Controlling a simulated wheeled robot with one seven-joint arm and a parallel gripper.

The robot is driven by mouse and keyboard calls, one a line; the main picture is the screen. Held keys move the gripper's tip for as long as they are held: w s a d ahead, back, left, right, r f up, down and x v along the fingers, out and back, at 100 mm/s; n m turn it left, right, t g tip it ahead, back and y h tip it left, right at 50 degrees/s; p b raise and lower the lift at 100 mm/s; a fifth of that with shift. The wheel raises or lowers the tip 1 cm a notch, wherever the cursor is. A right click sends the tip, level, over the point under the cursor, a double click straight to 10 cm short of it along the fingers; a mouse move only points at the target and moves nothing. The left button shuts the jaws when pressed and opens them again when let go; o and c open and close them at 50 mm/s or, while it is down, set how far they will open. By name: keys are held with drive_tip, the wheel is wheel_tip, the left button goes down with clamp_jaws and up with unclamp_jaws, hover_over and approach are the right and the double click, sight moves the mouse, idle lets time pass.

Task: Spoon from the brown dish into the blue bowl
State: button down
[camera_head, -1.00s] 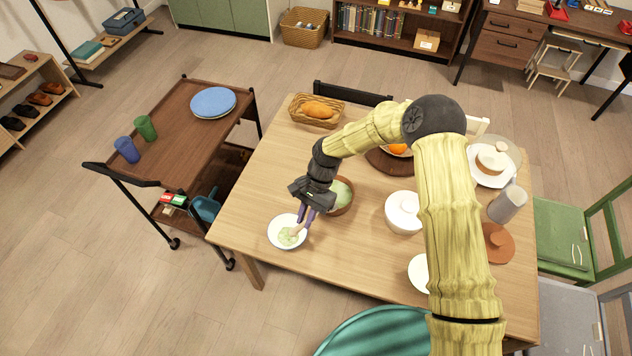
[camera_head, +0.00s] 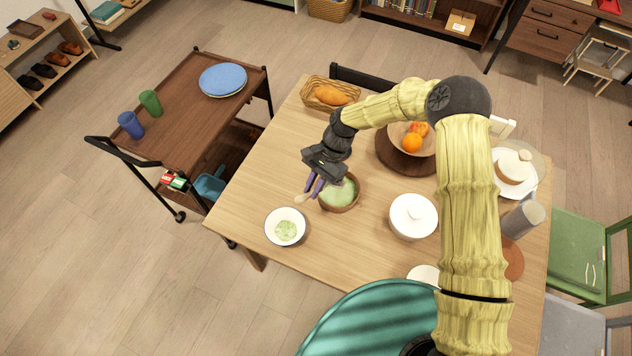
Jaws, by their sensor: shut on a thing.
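The brown dish (camera_head: 325,204) stands on the table and holds a pale green food (camera_head: 342,190). A bowl, white inside with a bluish rim (camera_head: 268,228), stands to its lower left with a small heap of the green food (camera_head: 286,230) in it. My gripper (camera_head: 313,187), with purple fingers, is shut on a light wooden spoon (camera_head: 300,198). The spoon is above the table, just left of the brown dish and above right of the bowl in the picture. Whether food is on the spoon is too small to tell.
A white lidded pot (camera_head: 413,215) stands right of the brown dish. A bread basket (camera_head: 330,95) and a fruit bowl (camera_head: 395,137) are farther back. A cart (camera_head: 185,110) stands left of the table.

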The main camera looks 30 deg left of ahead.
drive_tip(key=shift+w+f+b, duration=0.7)
drive_tip(key=shift+f+b, duration=2.3)
drive_tip(key=shift+f, duration=1.6)
drive_tip(key=shift+s+d+r+t+h+p, duration=0.1)
drive_tip(key=shift+r+t+h+p, duration=0.15)
drive_tip(key=shift+r+t+p, duration=0.8)
drive_tip(key=shift+s+r+t+h+p, duration=0.1)
drive_tip(key=shift+r+t+h+p, duration=0.15)
drive_tip(key=shift+r+t+p, duration=0.75)
drive_tip(key=shift+s, duration=0.1)
